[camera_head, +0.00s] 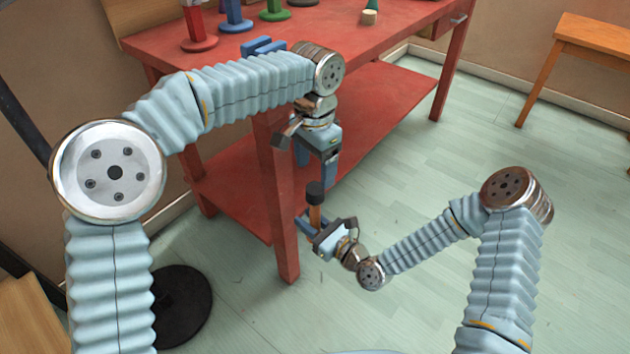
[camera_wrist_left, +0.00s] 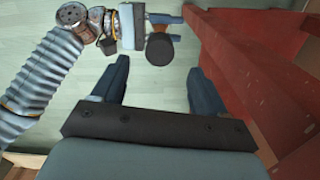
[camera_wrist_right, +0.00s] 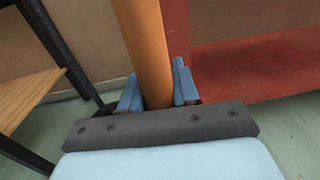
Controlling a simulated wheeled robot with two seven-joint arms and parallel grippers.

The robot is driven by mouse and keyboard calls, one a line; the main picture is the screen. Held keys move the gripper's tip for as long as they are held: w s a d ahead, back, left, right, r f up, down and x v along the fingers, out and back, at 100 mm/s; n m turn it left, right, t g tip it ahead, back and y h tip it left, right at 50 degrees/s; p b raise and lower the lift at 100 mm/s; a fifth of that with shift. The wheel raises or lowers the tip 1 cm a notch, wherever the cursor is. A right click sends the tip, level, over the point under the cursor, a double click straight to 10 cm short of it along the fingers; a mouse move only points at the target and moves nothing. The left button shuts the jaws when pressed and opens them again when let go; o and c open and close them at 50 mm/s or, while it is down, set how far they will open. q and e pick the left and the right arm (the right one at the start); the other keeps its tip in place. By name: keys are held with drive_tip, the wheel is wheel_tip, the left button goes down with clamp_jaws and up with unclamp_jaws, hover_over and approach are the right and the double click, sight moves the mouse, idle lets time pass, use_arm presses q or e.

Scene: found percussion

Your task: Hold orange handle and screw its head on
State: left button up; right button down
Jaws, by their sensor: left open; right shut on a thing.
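The orange handle (camera_wrist_right: 146,45) stands between the fingers of my right gripper (camera_wrist_right: 157,88), which is shut on it. In the head view the handle (camera_head: 315,215) shows upright and short, with a dark cylindrical head (camera_head: 315,192) at its top. The head (camera_wrist_left: 160,50) also shows from above in the left wrist view. Whether the head is seated tight on the handle I cannot tell. My left gripper (camera_head: 329,168) is open and empty, pointing down just above the head and a little to its right. My right gripper (camera_head: 318,228) is below it, beside the table leg.
The red table (camera_head: 400,35) has a lower shelf (camera_head: 375,115) and a leg close to both grippers. Colored stands (camera_head: 272,10) and a small block (camera_head: 369,16) are on top. An orange stool (camera_head: 590,40) is at right; the floor (camera_head: 430,290) there is free.

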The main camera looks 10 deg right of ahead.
use_arm(q)
wheel_tip(320, 180, up, 5)
drive_tip(key=shift+f, duration=0.1)
idle(0.6)
